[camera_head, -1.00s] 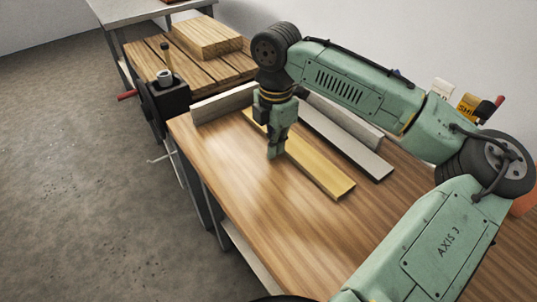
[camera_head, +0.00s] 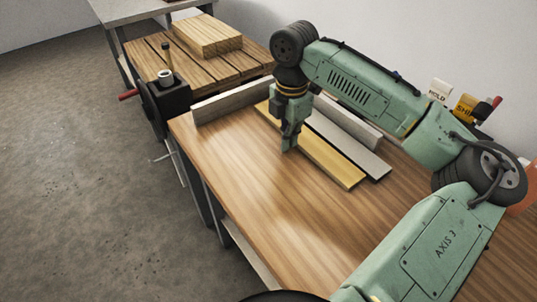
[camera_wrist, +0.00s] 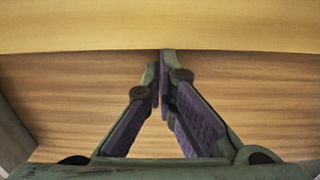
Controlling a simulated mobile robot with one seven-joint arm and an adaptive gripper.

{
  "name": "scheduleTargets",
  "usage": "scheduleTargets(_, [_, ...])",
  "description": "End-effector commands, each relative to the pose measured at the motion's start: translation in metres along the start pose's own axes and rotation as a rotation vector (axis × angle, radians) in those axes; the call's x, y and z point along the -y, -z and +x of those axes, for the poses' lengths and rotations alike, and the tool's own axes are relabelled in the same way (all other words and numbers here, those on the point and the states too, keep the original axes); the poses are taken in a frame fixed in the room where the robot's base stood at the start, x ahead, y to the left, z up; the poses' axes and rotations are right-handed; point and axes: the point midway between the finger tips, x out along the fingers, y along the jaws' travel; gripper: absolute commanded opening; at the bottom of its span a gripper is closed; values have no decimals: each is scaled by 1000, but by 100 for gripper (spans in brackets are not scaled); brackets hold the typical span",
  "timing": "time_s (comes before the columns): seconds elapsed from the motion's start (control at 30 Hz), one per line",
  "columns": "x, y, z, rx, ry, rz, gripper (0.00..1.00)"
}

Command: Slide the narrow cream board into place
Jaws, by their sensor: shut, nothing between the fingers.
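The narrow cream board (camera_head: 333,164), yellowish in this light, lies flat on the wooden bench top. Its long far side is close beside a pale grey board (camera_head: 351,149); I cannot tell whether they touch all along. My gripper (camera_head: 289,149) points down at the near long side of the cream board, fingers shut and empty, tips low by the bench top. In the wrist view the cream board (camera_wrist: 80,25) spans the top of the picture, and the closed fingertips (camera_wrist: 162,60) meet its near edge. My gripper hides part of the board's left half.
A low pale rail (camera_head: 225,101) stands along the bench's left end, and another (camera_head: 350,121) runs behind the grey board. A vise (camera_head: 165,97) is at the left corner. A slatted table with a wood block (camera_head: 207,36) stands beyond. The bench front (camera_head: 240,185) is clear.

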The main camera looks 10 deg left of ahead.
Motion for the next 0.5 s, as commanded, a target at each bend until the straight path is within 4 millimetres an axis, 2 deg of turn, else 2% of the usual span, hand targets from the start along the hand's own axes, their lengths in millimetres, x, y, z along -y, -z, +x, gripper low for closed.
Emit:
scheduleTargets(0.2, [0,-8,0,0,0,0,0])
scheduleTargets(0.5, [0,2,-1,-1,0,-2,0])
